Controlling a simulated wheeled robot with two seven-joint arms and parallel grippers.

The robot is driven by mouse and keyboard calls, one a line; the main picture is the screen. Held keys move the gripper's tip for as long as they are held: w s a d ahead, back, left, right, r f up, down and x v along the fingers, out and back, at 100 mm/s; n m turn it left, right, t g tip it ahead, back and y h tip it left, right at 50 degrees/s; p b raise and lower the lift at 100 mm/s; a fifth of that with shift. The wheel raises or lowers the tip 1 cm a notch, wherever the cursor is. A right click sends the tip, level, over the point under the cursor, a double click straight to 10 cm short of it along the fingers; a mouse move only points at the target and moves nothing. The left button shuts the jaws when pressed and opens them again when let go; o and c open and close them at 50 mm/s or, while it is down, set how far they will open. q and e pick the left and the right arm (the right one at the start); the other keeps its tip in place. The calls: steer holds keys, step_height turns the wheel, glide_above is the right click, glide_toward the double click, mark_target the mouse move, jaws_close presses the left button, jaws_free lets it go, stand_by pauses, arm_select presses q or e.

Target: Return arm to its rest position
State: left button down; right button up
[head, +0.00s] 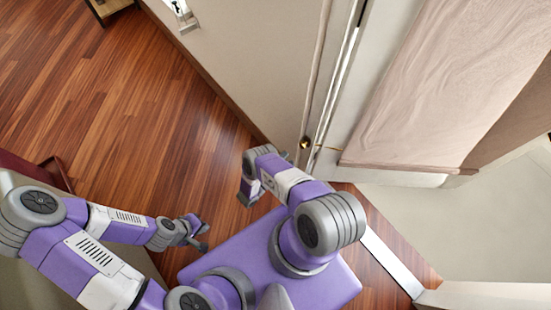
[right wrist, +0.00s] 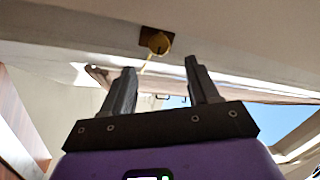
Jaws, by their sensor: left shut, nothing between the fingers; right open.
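My left arm comes in from the left and ends in my left gripper (head: 198,232), which is shut and empty above the wood floor beside my purple base. My right arm is bent and raised near the wall and door edge. Its gripper (head: 249,194) is partly hidden in the head view by its own wrist. In the right wrist view the right gripper (right wrist: 160,68) has its two dark fingers apart with nothing between them.
A pale wall (head: 235,60) and white door edge (head: 335,90) stand close to my right arm. A pinkish draped panel (head: 440,80) is at the upper right. A dark red piece of furniture (head: 45,170) is at the left. The wood floor (head: 110,110) at upper left is mostly clear.

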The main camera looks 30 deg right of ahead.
steer(key=shift+a, duration=0.15)
stand_by(0.4)
steer(key=w+r+n+t+y+p, duration=0.1)
steer(key=w+n+t+y+p, duration=0.2)
steer(key=w+n+y, duration=0.4)
steer(key=w+a+r+n+y+p, duration=0.2)
steer(key=a+r+n+y+p, duration=0.15)
steer(key=a+n+y, duration=0.4)
steer(key=s+a+r+n+g+y+p, duration=0.1)
steer(key=s+a+r+n+g+y, duration=0.1)
steer(key=s+a+r+n+y, duration=0.2)
steer(key=s+a+r+n+g+y+p, duration=0.2)
steer(key=s+a+r+n+y, duration=0.3)
steer(key=s+a+r+n, duration=0.3)
steer(key=s+r+g, duration=0.1)
steer(key=s+r, duration=0.3)
steer(key=shift+y, duration=0.25)
